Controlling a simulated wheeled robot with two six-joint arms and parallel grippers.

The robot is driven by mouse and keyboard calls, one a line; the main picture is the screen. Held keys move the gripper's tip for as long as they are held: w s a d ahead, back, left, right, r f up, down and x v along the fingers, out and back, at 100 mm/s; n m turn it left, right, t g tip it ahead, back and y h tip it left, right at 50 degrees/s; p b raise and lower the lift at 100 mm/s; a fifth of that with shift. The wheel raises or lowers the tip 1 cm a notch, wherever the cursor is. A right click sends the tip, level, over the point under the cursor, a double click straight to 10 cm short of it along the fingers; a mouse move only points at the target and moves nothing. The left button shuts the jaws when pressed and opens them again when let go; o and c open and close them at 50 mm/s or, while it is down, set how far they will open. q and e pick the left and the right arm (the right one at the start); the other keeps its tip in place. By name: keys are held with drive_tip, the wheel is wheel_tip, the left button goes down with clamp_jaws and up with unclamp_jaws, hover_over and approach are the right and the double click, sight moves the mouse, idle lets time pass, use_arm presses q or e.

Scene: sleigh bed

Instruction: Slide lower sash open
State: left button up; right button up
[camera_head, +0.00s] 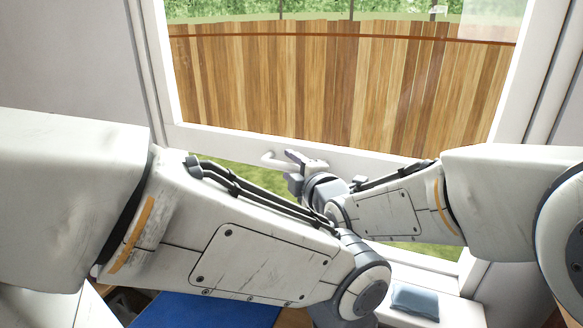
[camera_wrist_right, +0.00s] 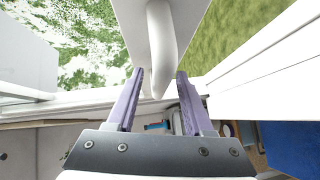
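The white lower sash (camera_head: 225,140) stands raised, with an open gap and grass below its bottom rail. A white curved handle (camera_head: 270,158) sticks out from that rail; it also shows in the right wrist view (camera_wrist_right: 163,50). My right gripper (camera_head: 293,168) is at the rail, just right of the handle's visible end. In the right wrist view its two purple fingers (camera_wrist_right: 160,74) are apart, one on each side of the handle, with a visible space beside it. My left arm crosses the foreground; its gripper is hidden.
The white window frame (camera_head: 157,60) borders the sash. A wooden fence (camera_head: 330,80) shows through the glass. A blue-grey cushion-like item (camera_head: 415,300) lies at lower right, and a blue surface (camera_head: 205,312) at the bottom. My two arms are close together at the middle.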

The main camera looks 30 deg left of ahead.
drive_tip(key=v, duration=1)
drive_tip(key=shift+s+d+p, duration=0.15)
drive_tip(key=shift+s+p, duration=0.05)
drive_tip(key=shift+p, duration=0.15)
